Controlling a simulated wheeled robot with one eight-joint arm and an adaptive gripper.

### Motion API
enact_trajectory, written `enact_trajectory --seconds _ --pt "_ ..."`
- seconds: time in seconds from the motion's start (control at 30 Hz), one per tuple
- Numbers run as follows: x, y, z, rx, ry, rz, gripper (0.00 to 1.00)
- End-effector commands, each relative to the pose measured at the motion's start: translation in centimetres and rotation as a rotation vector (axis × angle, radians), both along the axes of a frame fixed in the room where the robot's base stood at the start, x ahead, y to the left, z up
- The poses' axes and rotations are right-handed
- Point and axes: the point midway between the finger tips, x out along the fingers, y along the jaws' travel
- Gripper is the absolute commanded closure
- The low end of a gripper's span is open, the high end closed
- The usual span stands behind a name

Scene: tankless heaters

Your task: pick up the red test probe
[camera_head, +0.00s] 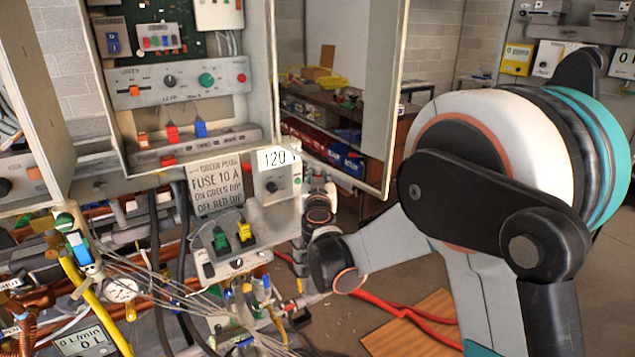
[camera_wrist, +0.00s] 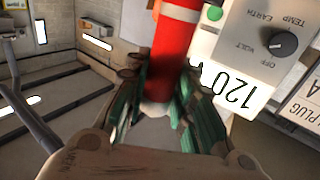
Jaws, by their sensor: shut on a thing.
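The red test probe (camera_wrist: 172,60) is a red cylinder with a white band, seen close up in the wrist view. My gripper (camera_wrist: 160,100) is shut on it, with a green-padded finger on each side of its lower part. The probe's far end runs out of the top of the wrist view. In the head view my gripper end is small and partly hidden, just right of the meter panel; I cannot make out the probe there.
The meter panel (camera_head: 285,197) with a dial and a "120" label (camera_head: 277,158) is close beside my gripper. An open cabinet (camera_head: 190,80) stands above. Loose wires and pipes crowd the lower left. A red hose (camera_head: 400,311) lies on the floor.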

Motion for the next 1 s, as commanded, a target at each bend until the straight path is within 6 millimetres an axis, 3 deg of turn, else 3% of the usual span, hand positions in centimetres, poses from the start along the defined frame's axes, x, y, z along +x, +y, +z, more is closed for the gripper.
enact_trajectory --seconds 0.2,0.7,1.0 --pt "0.0 0.0 4.6 0.000 0.000 0.000 1.00" --pt "-11.9 -0.5 4.0 0.000 0.000 0.002 1.00" --pt "-16.9 -0.7 3.9 0.000 0.000 0.001 1.00"
